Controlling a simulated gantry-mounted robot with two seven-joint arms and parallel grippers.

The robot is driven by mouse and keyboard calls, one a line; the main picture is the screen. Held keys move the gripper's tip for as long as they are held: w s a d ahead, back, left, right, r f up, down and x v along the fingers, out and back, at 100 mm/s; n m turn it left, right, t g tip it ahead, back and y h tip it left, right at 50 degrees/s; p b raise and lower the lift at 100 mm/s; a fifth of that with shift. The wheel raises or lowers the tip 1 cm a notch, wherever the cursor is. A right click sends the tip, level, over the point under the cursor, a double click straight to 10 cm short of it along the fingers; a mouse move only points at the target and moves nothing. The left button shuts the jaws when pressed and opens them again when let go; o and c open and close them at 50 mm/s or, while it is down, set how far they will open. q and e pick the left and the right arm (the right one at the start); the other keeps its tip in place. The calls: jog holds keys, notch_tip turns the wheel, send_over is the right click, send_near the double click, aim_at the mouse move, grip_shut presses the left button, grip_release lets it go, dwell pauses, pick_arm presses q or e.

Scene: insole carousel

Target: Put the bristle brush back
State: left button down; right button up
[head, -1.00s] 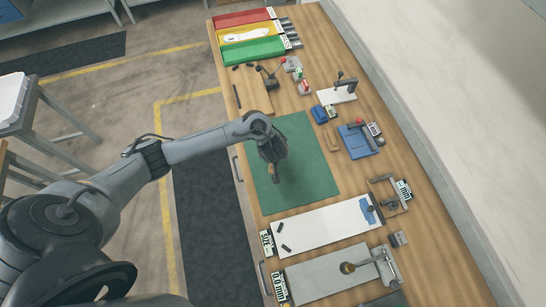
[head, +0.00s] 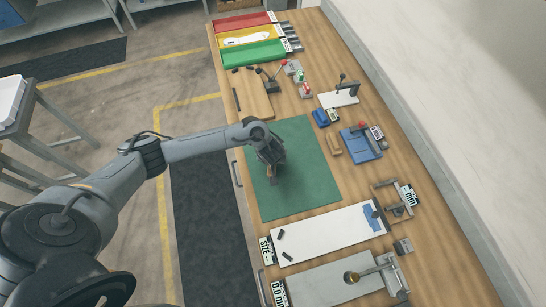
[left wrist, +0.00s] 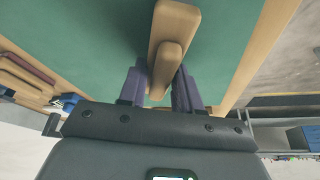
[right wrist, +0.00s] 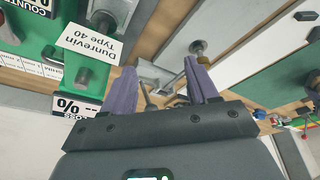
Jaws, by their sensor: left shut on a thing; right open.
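My left gripper (head: 272,172) is over the green mat (head: 315,170) in the head view. In the left wrist view its two purple fingers (left wrist: 160,88) are shut on a wooden piece, which I take to be the bristle brush (left wrist: 176,22). It has a long pale wooden body with a smaller raised wooden grip; its bristles are hidden. In the head view the gripper mostly hides it, and I cannot tell whether it touches the mat. My right gripper (right wrist: 165,88) is open and empty in the right wrist view, outside the head view.
Red, yellow and green trays (head: 255,55) stand at the bench's far end. A wooden block (head: 333,143) and a blue fixture (head: 360,144) lie right of the mat. A white board (head: 325,234) and a grey plate (head: 330,281) are nearer. A "Dunrevin Type 40" card (right wrist: 92,40) is near my right gripper.

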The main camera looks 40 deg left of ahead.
pick_arm(q)
jog(key=shift+f, duration=0.15)
jog(key=c, duration=0.8)
grip_release()
